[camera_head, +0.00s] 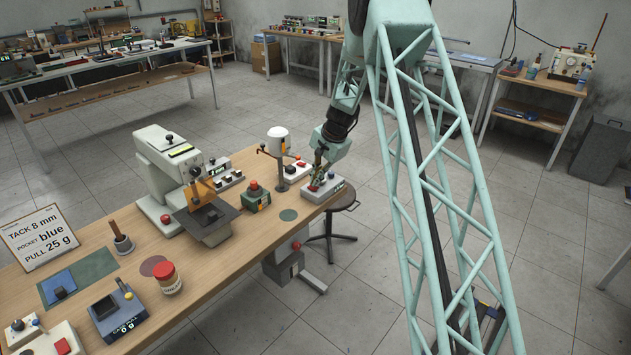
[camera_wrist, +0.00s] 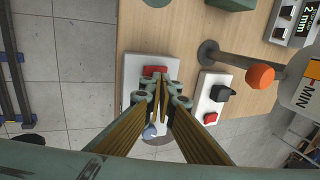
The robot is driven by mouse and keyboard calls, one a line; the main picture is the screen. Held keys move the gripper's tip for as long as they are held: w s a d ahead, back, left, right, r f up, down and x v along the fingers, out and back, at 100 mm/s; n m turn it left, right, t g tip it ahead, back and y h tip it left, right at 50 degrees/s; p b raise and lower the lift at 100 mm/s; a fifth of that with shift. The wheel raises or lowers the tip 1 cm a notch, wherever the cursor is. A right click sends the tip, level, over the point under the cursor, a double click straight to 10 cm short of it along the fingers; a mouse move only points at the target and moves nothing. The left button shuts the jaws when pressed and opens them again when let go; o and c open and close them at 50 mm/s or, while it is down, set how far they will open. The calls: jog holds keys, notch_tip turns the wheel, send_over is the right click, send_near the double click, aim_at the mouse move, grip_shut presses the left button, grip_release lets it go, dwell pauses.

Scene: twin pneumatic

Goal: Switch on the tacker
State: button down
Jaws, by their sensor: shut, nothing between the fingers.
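The likely tacker is a white press-like machine (camera_head: 168,165) with an orange guard, left of centre on the bench in the head view. My gripper (camera_head: 318,180) is at the bench's right end, over a white control box (camera_head: 338,187). In the wrist view my gripper (camera_wrist: 160,84) is shut and empty, its fingertips close to the red rocker or button (camera_wrist: 155,71) on that white box (camera_wrist: 133,68). I cannot tell whether they touch. A blue-grey knob (camera_wrist: 150,132) shows beside the fingers. The fingers hide the box's middle.
A second white box (camera_wrist: 207,80) with a black knob and red button stands close by. A post with an orange ball (camera_wrist: 262,76) stands beyond it. A green box with a red button (camera_head: 256,196) is left of my gripper. A stool (camera_head: 340,203) stands beside the bench.

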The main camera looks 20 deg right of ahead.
aim_at(316, 186)
notch_tip(316, 186, up, 14)
jog(key=p, duration=0.3)
jog(key=shift+f, duration=0.25)
dwell(0.6)
jog(key=s+a+r+n, duration=0.3)
jog(key=s+a+r, duration=0.6)
jog(key=s+r, duration=0.5)
jog(key=s+a+r+n, duration=0.4)
jog(key=s+a+r, duration=0.4)
jog(key=s+r, duration=0.55)
jog(key=s+a+r+n+h, duration=0.1)
jog(key=s+a+r, duration=0.1)
jog(key=s, duration=0.7)
jog(key=s+a+r+n, duration=0.2)
jog(key=s+a+r, duration=0.1)
jog(key=s, duration=0.7)
jog(key=s+a+f+n, duration=0.1)
jog(key=s+f+n, duration=0.2)
jog(key=s, duration=1.7)
jog(key=shift+h, duration=0.3)
